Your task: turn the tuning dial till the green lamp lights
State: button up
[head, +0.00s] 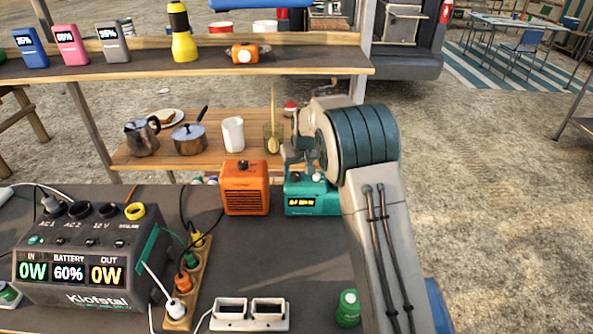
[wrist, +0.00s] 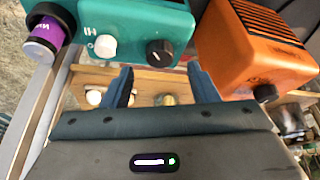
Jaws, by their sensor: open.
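The teal radio (head: 318,207) stands at the back of the dark counter, with a small orange-lit display on its front. In the wrist view its teal body (wrist: 175,15) carries a black dial (wrist: 160,53) with a white mark and a white knob (wrist: 105,46) to its left. My gripper (wrist: 161,85) is open and empty, its two fingers apart on either side of the black dial's line, seemingly short of it. In the head view my arm partly hides the radio and gripper. I cannot make out a lit green lamp on the radio.
An orange box (head: 245,189) with a black knob stands close beside the radio. A power station (head: 80,262), a plug strip (head: 190,280), a white socket block (head: 250,315) and a green can (head: 348,308) are on the counter. A purple-labelled cylinder (wrist: 46,35) is at the wrist view's upper left.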

aim_at(296, 174)
jog(key=shift+x, duration=1.9)
jog(key=c, duration=1)
jog(key=shift+a+f+m+h, duration=0.1)
jog(key=shift+m+h, duration=0.3)
jog(key=shift+m, duration=0.5)
jog(key=shift+m+h+b, duration=0.3)
jog(key=shift+m+b, duration=0.15)
jog(key=shift+m, duration=0.55)
jog(key=o, duration=1)
